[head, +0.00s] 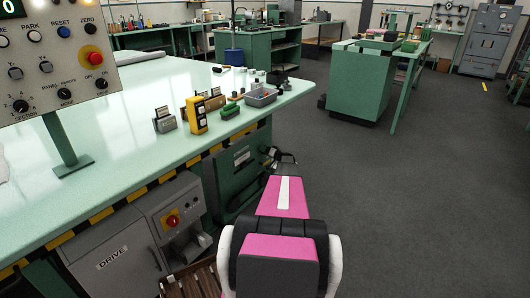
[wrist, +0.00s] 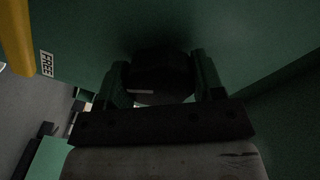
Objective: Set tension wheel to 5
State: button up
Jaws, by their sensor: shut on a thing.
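In the wrist view, my gripper (wrist: 161,82) has its two fingers on either side of a dark round wheel (wrist: 160,68) and is shut on it. The wheel is in deep shade against a green panel. A short pale mark shows on its lower part. No number or scale can be read on it, so its setting cannot be told. In the head view, my gripper (head: 277,157) is small and dark beside the green cabinet (head: 238,165) under the table, at the end of my pink arm. The wheel cannot be made out there.
A label reading FREE (wrist: 47,63) and a yellow strip (wrist: 17,35) are at the wrist view's upper left. The green table (head: 120,120) carries a yellow handset (head: 197,114) and a grey tray (head: 262,96). A grey DRIVE cabinet (head: 118,255) stands below. Floor to the right is clear.

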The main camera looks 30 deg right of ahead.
jog(key=m, duration=0.4)
jog(key=shift+m, duration=0.4)
jog(key=m, duration=1.4)
jog(key=shift+d+m, duration=0.1)
jog(key=shift+m, duration=0.3)
jog(key=o, duration=0.9)
